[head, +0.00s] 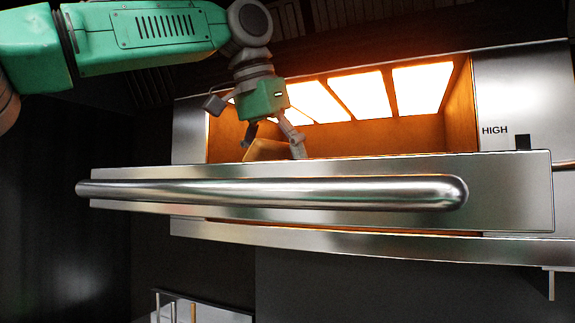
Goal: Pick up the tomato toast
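My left gripper (272,148) reaches from the upper left into the glowing opening of a steel grill. Its fingers are spread apart, one on each side of a tan, bread-like slab (266,151), which may be the tomato toast. I see no tomato on it. The slab's lower part is hidden behind the steel front with the handle. I cannot tell whether the fingers press on the slab or only stand around it. My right gripper is not in view.
The steel front (515,185) with its long bar handle (280,193) stands before the opening. Bright heating panels (420,90) line its top. A control panel marked HIGH (510,95) is at the right. A rack (190,308) shows at the bottom left.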

